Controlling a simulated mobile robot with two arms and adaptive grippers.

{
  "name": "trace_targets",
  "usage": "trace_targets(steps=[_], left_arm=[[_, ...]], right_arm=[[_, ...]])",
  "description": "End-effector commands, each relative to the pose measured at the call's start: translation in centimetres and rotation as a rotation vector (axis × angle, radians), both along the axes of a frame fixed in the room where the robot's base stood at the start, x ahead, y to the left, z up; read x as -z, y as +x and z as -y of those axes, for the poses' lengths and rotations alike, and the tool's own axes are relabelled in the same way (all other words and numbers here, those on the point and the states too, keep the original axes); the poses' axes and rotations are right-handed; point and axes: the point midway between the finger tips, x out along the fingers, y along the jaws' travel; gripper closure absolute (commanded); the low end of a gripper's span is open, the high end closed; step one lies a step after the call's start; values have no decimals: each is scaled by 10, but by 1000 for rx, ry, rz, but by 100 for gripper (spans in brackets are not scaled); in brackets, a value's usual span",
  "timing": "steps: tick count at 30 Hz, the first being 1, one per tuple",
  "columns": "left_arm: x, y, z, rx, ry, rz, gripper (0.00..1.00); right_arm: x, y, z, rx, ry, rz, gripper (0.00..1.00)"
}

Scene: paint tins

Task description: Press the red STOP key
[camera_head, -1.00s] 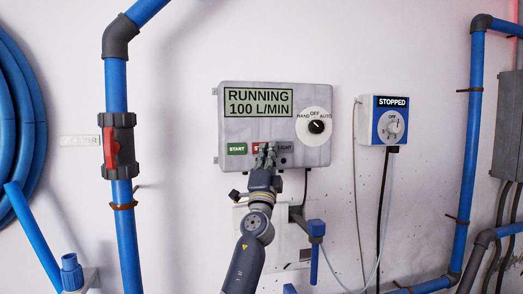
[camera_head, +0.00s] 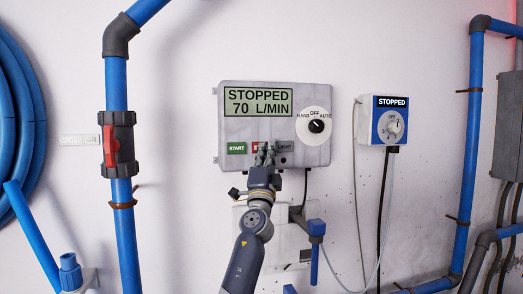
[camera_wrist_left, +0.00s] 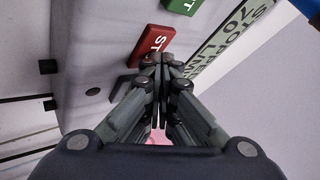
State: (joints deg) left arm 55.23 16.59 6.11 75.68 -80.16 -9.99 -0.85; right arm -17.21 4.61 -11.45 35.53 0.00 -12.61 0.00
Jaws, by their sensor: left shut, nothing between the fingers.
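The grey control box (camera_head: 318,155) hangs on the wall in the middle of the head view. Its display (camera_head: 258,103) reads STOPPED 70 L/MIN. The red STOP key (camera_head: 255,148) is mostly hidden behind my left gripper (camera_head: 265,150); its red face and "ST" show in the left wrist view (camera_wrist_left: 152,46). My left gripper is shut and empty, and its fingertips (camera_wrist_left: 162,60) are at the key's edge. I cannot tell whether they touch it. My right gripper is in neither view.
The green START key (camera_head: 236,148) is left of the STOP key, and a LIGHT key (camera_head: 286,147) is right of it. A HAND/OFF/AUTO knob (camera_head: 316,126) is above right. A smaller blue-and-white unit (camera_head: 385,120) reads STOPPED. A blue pipe (camera_head: 117,80) runs down the left.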

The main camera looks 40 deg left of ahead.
Motion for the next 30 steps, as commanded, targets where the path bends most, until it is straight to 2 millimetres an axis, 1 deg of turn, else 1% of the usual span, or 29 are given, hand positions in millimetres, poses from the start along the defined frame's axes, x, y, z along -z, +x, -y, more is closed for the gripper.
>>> trace_targets(steps=[11,21,30], left_arm=[[0,0,-1,-1,0,0,100],[-2,-9,9,-1,-1,0,100],[1,-11,12,-1,-1,0,100]], right_arm=[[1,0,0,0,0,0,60],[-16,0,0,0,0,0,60],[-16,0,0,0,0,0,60]])
